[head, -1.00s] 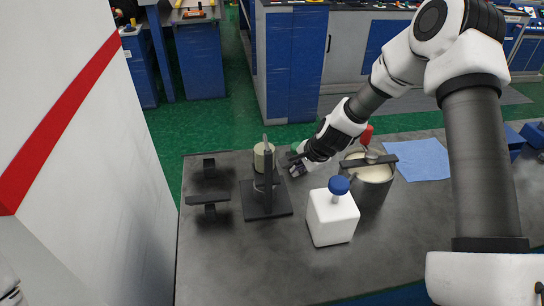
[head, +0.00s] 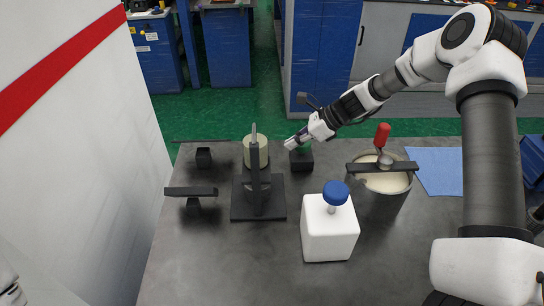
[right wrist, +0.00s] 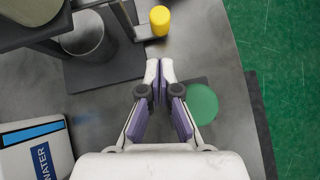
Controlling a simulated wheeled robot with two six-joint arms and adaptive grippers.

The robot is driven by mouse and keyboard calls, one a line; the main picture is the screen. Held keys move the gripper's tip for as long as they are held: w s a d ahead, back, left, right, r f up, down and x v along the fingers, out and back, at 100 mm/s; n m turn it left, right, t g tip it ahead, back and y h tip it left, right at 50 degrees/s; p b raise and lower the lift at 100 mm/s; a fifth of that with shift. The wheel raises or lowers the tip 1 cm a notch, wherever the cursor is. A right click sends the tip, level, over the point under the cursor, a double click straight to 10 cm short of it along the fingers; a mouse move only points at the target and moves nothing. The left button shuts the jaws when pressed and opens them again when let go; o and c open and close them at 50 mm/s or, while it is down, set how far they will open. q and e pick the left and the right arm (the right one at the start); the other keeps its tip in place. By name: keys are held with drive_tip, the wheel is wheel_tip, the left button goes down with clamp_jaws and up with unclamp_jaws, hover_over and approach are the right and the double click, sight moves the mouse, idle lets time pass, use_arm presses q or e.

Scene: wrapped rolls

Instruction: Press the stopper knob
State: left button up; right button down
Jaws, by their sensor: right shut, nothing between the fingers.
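I cannot tell for certain which part is the stopper knob. A green round knob (right wrist: 203,103) on a dark block lies to the right of my fingers in the right wrist view; in the head view the dark block (head: 301,160) sits just below my right gripper (head: 294,141), which partly hides the green top. My right gripper also shows in the right wrist view (right wrist: 160,72), shut and empty, apart from the knob. My left gripper is not in view.
Dark brackets (head: 190,192) stand at the left. The table's front middle is clear.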

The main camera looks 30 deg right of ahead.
drive_tip(key=x, duration=0.8)
drive_tip(key=shift+a+r+b, duration=0.1)
drive_tip(key=shift+b, duration=0.25)
drive_tip(key=shift+w+a+f, duration=0.1)
drive_tip(key=shift+w+f, duration=0.05)
drive_tip(key=shift+f, duration=0.15)
drive_tip(key=shift+a+r, duration=0.1)
drive_tip(key=a, duration=0.1)
drive_tip(key=w+a+b, duration=0.1)
drive_tip(key=a+b, duration=0.1)
drive_tip(key=shift+w+a+f, duration=0.2)
drive_tip(key=shift+w+a, duration=0.15)
drive_tip(key=shift+a, duration=0.05)
drive_tip(key=shift+a+r, duration=0.1)
drive_tip(key=shift+r, duration=0.05)
drive_tip(key=shift+r, duration=0.15)
